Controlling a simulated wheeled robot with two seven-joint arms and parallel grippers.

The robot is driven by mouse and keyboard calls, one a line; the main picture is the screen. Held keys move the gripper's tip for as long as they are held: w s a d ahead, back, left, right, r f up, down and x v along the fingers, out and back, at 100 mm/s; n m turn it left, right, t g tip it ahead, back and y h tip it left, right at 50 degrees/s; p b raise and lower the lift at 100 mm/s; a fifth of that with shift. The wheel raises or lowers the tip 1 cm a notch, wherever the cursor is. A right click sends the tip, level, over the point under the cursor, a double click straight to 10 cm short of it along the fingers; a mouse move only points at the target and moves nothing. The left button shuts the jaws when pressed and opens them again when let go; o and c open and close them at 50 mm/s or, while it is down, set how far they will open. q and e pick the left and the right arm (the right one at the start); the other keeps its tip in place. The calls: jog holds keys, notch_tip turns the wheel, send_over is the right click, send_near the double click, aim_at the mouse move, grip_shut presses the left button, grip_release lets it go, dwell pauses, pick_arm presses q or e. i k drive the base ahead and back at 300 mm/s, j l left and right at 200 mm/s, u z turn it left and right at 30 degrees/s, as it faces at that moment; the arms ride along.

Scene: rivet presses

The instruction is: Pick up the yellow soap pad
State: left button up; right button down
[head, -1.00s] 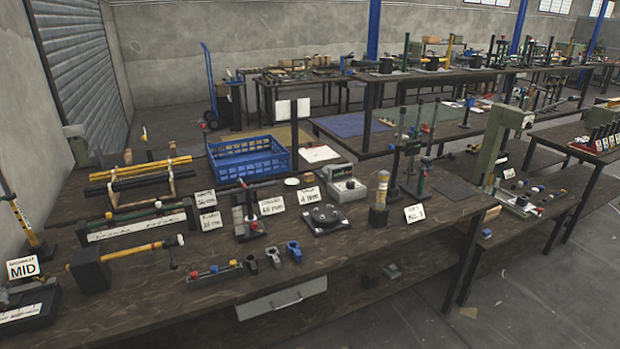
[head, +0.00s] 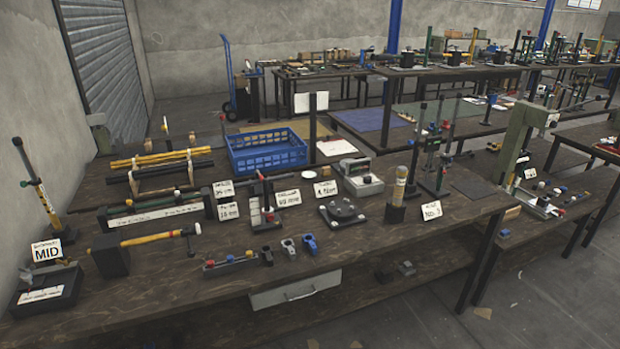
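I cannot make out a yellow soap pad for certain in the head view. The nearest workbench (head: 190,315) carries tools, holders and small white label cards, and no pad-like yellow piece stands out on it. Yellow shows on the long bars (head: 160,159) on a rack at the left and on the handle of a mallet-like tool (head: 150,238). Neither of my grippers is in view.
A blue crate (head: 266,152) stands at the bench's back. A drawer (head: 296,290) hangs under the front edge. Open floor (head: 480,325) lies at lower right.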

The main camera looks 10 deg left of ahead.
aim_at(327, 169)
jog(key=i+l, duration=0.2)
jog(key=i, duration=0.2)
jog(key=i+l, duration=0.15)
jog(key=i, duration=0.25)
jog(key=i+l, duration=0.2)
jog(key=i, duration=0.2)
